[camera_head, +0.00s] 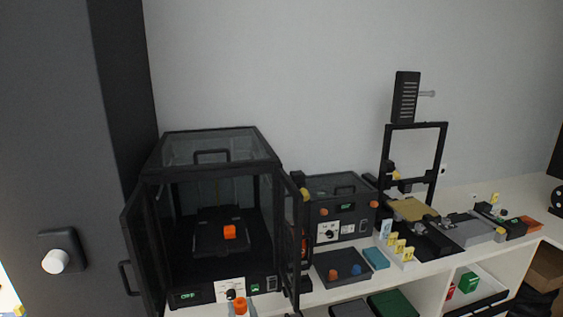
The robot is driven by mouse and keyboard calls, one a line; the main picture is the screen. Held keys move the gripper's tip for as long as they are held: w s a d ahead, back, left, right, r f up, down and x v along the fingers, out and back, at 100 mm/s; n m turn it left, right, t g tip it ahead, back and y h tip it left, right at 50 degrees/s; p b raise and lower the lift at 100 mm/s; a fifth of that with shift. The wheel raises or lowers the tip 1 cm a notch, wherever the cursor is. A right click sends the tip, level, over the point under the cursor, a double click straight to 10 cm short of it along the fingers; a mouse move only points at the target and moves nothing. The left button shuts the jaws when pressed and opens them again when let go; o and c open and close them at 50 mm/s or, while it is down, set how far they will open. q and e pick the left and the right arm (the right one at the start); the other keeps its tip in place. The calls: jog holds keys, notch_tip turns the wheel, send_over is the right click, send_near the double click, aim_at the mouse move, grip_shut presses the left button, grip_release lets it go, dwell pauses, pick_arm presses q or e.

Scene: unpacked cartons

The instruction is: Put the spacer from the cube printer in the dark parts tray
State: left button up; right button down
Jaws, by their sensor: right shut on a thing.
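An orange block (229,232), which may be the spacer, sits on the dark bed inside the large black enclosed printer (183,299) at the left, whose front doors stand open. My right gripper (240,309) shows only in part at the bottom edge, in front of that printer. It seems shut on a small orange piece (240,304); I cannot tell what this piece is. The dark parts tray (328,257) lies right of the large printer, with a small orange part and a blue part in it. My left gripper is not in view.
A smaller closed black printer (347,207) stands behind the tray. A blue box (376,258) and yellow tags (399,246) are right of the tray. An open-frame printer (446,160) stands farther right. The large printer's open door (292,240) stands between its interior and the tray.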

jog(key=d+f+m+h, duration=0.1)
jog(key=d+f, duration=0.4)
jog(key=d, duration=0.3)
jog(key=w+d+f+m+h, duration=0.1)
jog(key=d+f+h, duration=0.1)
jog(key=d+f, duration=0.4)
jog(key=d+f+m+h, duration=0.1)
jog(key=d+f, duration=0.4)
jog(key=d, duration=0.7)
jog(key=shift+w+d+f+t+h, duration=0.15)
jog(key=shift+d+f+t+h, duration=0.05)
jog(key=shift+t+h, duration=0.2)
